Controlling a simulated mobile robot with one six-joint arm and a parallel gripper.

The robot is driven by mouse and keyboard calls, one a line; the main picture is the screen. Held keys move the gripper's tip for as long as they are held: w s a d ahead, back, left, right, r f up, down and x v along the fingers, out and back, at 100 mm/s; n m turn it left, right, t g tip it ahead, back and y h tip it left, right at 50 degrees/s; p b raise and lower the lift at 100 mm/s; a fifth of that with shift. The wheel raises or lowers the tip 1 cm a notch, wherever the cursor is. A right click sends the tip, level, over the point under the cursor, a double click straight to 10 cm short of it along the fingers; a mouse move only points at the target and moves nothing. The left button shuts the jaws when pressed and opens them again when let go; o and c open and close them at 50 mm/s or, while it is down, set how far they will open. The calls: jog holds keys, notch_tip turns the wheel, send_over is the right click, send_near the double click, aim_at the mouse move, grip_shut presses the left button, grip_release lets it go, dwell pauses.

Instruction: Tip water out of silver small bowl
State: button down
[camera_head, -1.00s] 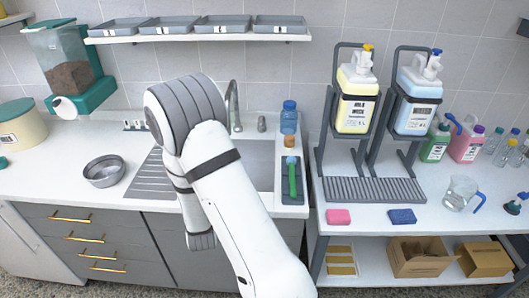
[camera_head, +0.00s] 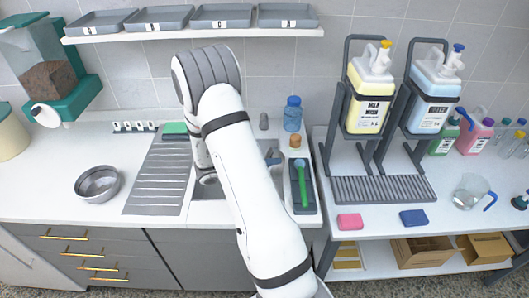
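The silver small bowl (camera_head: 98,196) stands upright on the white counter at left, beside the ribbed drainboard. Its inside looks grey, and I cannot tell how much water is in it. The sink (camera_head: 204,207) is to the right of the drainboard and mostly covered by my white arm. My gripper cannot be made out, as the arm hides the area over the sink. Nothing of mine touches the bowl.
The drainboard (camera_head: 156,178) is mostly bare, with a green block (camera_head: 175,128) at its back. A blue bottle (camera_head: 292,114) and a tray with a green brush (camera_head: 301,185) stand right of the sink. Bottle racks (camera_head: 385,188) stand farther right. A shelf (camera_head: 190,29) hangs above.

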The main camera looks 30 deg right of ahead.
jog(key=shift+s+d+f+m+y, duration=0.2)
jog(key=shift+s+d+m+y, duration=0.25)
jog(key=shift+d+y, duration=0.25)
jog(key=s+d+f+m+t+y+p, duration=0.1)
jog(key=s+d+m+t+y+p, duration=0.1)
jog(key=y, duration=0.8)
jog(key=shift+s+d+f+t+p, duration=0.4)
jog(key=shift+s+d+t+p, duration=0.45)
jog(key=shift+d+t, duration=0.6)
jog(key=shift+w+a+m, duration=0.1)
jog(key=shift+w+m, duration=0.1)
jog(key=shift+m, duration=0.05)
